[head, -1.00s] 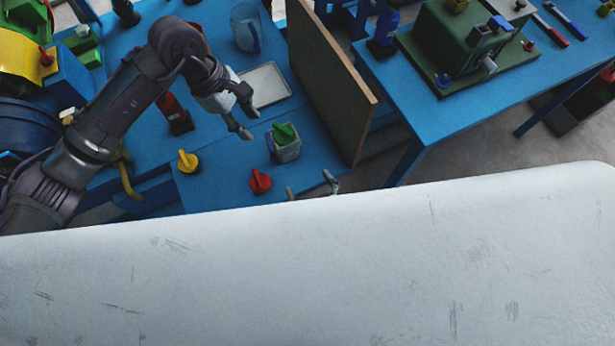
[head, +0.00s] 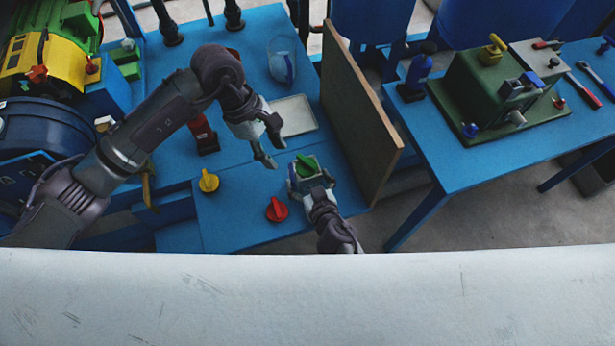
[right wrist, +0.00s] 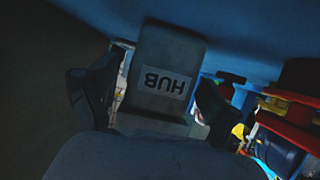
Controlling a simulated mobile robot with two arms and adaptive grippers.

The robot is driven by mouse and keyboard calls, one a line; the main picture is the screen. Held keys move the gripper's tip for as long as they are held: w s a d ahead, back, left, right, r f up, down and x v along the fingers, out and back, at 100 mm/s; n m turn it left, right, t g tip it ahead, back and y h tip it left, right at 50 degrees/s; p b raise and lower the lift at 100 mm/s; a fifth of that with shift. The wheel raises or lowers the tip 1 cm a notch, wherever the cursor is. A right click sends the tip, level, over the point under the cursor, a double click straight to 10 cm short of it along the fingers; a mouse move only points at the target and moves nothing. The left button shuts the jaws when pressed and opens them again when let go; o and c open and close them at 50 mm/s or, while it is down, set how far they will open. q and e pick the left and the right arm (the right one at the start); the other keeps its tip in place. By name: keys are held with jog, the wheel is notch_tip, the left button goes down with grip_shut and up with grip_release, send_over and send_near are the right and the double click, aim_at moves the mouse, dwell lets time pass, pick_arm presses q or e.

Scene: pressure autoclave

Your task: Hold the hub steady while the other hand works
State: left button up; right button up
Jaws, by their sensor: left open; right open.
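The hub is a small grey box (head: 296,184) with a green knob (head: 307,166) on top, on the blue bench. In the right wrist view, its grey face (right wrist: 165,60) carries an upside-down HUB label. My right gripper (head: 309,187) is at the hub's near side, open, and partly hides it. In the right wrist view, its fingers (right wrist: 152,103) stand on either side of the hub; whether they touch it is unclear. My left gripper (head: 270,146) is open and empty, up and left of the hub.
A red knob (head: 277,209) and a yellow knob (head: 209,181) are left of the hub. A pale tray (head: 294,115) lies behind it. An upright brown board (head: 362,120) stands close on the right. A large pale surface (head: 300,300) fills the foreground.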

jog(key=shift+w+a+f, duration=0.15)
jog(key=shift+w, duration=0.15)
jog(key=shift+c, duration=0.3)
